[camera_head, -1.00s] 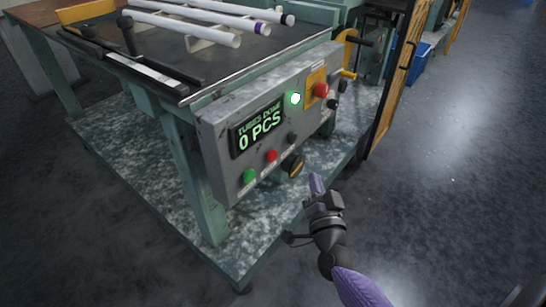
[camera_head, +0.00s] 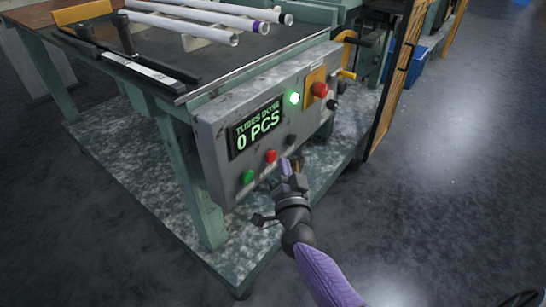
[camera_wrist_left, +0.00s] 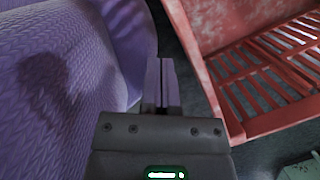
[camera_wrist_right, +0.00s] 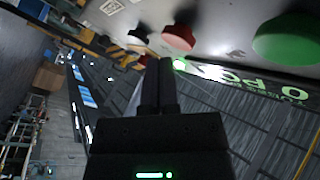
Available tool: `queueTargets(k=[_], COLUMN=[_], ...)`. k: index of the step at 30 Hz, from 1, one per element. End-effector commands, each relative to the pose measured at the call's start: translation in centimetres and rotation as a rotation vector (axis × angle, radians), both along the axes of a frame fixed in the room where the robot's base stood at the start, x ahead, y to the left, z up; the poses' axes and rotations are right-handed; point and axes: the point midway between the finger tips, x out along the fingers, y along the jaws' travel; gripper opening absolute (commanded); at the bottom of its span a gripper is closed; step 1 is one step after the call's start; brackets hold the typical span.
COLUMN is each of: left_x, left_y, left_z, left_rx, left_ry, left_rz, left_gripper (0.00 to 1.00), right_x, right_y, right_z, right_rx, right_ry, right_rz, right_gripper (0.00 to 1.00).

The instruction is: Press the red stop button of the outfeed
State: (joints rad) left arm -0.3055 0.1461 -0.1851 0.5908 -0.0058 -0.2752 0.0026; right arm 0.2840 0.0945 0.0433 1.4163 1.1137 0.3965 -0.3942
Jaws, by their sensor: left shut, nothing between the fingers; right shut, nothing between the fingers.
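The grey control panel (camera_head: 215,128) carries a small red button (camera_head: 271,156) between a green button (camera_head: 247,176) and a black button (camera_head: 291,139). A larger red mushroom button (camera_head: 320,90) sits on a yellow plate at upper right. My right gripper (camera_head: 286,166) is shut and empty, just right of and below the small red button in the head view. In the right wrist view the red button (camera_wrist_right: 180,37) is just beyond and right of the fingertips (camera_wrist_right: 159,62); contact is not visible. My left gripper (camera_wrist_left: 161,80) is shut and empty, away from the panel.
The panel display (camera_head: 256,128) reads 0 PCS, with a lit lamp (camera_head: 294,98) beside it. White tubes (camera_head: 190,28) lie on the table above. A red slatted crate (camera_wrist_left: 225,95) is near my left gripper. Floor (camera_head: 440,190) at right is clear.

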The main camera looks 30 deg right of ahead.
Motion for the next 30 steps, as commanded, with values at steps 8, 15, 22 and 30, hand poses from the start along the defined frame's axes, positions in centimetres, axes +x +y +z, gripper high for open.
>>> queueTargets(k=[8,15,22,30], left_x=[-0.54,-0.88,-0.79,-0.03], left_y=[0.01,0.01,0.0,-0.01], left_z=[0.11,0.2,0.17,0.01], left_rx=[0.0,0.0,0.0,0.0], left_ry=[0.009,0.014,0.013,0.0], left_rz=[0.0,0.0,0.0,0.0], left_gripper=[0.0,0.0,0.0,0.0], right_x=[-0.03,-0.03,-0.03,-0.03], right_y=[-0.01,-0.02,-0.01,-0.01], right_z=[-0.01,-0.01,-0.01,-0.01], right_rx=[0.0,0.0,0.0,0.0], right_ry=[0.0,0.0,0.0,0.0], right_rz=[0.0,0.0,0.0,0.0], right_gripper=[0.0,0.0,0.0,0.0])
